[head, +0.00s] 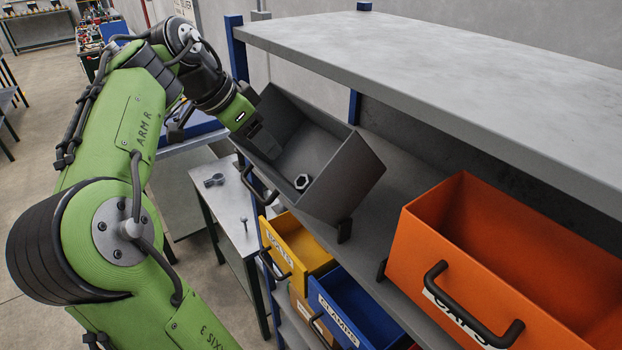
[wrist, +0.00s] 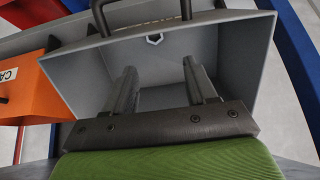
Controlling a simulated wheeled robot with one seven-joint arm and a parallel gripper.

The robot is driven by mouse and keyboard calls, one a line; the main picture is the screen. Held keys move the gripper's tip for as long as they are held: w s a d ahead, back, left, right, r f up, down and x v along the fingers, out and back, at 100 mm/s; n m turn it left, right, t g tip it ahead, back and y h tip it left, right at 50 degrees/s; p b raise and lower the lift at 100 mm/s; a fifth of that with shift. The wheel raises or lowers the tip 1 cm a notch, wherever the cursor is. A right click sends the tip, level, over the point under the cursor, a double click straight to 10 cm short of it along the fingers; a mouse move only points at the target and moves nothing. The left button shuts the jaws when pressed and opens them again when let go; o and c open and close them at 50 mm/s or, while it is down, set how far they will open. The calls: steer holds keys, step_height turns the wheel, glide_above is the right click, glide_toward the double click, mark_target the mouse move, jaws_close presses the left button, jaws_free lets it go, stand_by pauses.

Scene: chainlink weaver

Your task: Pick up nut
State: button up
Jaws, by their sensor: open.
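The nut (head: 302,182) is a small pale hexagonal ring with a dark hole. It lies inside the dark grey bin (head: 349,178), toward the bin's handle side. It also shows in the wrist view (wrist: 155,39), beyond the fingertips and between their lines. My gripper (head: 268,148) reaches into the mouth of the grey bin from the upper left and is apart from the nut. In the wrist view my gripper (wrist: 160,68) shows two separated dark fingers with nothing between them.
An orange bin (head: 480,225) stands to the right on the same shelf. A grey upper shelf (head: 450,75) overhangs behind the bins. Yellow (head: 290,245) and blue (head: 350,300) bins sit below. A side table (head: 225,190) at left holds small metal parts.

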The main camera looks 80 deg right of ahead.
glide_toward(306, 181)
steer(key=shift+b+x, duration=0.45)
steer(key=shift+x, duration=0.45)
steer(key=x, duration=0.4)
steer(key=shift+s+f, duration=0.1)
steer(key=shift+f, duration=0.2)
steer(key=shift+s+d+f, duration=0.1)
steer(key=shift+d+f, duration=0.1)
steer(key=shift+d, duration=0.05)
steer(key=shift+a, duration=0.1)
steer(key=shift+c, duration=1.3)
steer(key=c, duration=0.7)
steer(key=shift+r, duration=0.2)
